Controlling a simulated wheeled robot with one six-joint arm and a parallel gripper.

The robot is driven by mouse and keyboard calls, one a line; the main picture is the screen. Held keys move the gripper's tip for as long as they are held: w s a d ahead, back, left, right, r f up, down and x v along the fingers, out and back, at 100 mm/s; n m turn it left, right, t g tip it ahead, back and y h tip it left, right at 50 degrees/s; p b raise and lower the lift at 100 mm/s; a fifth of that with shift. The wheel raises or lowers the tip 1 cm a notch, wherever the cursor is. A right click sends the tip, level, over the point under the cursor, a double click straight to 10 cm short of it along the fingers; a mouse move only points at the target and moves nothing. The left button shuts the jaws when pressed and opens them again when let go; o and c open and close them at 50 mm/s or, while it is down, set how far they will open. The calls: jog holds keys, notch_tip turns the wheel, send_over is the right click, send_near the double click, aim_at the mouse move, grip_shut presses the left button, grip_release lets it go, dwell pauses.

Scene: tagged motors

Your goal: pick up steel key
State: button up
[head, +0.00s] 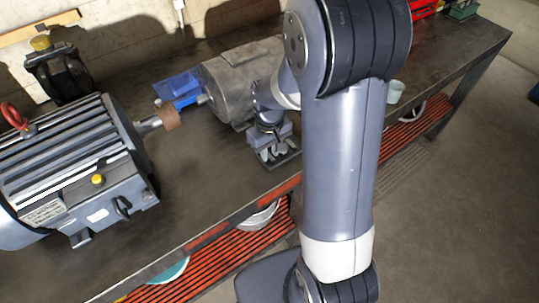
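My gripper (274,154) points down at the bench top, close to the front edge and beside the grey motor (243,78). Its pale fingertips are small in the head view, and I cannot tell whether they are apart or closed on something. I cannot make out the steel key. The area around the fingertips is partly hidden by my gripper and arm.
A large finned motor (72,168) with a shaft stands at left on the dark workbench (190,205). A blue bin (178,88) lies between the motors. A pale cup (395,91) stands to the right. A red-slatted shelf (215,262) runs below.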

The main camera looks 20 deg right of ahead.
jog(key=shift+c, duration=0.2)
grip_shut()
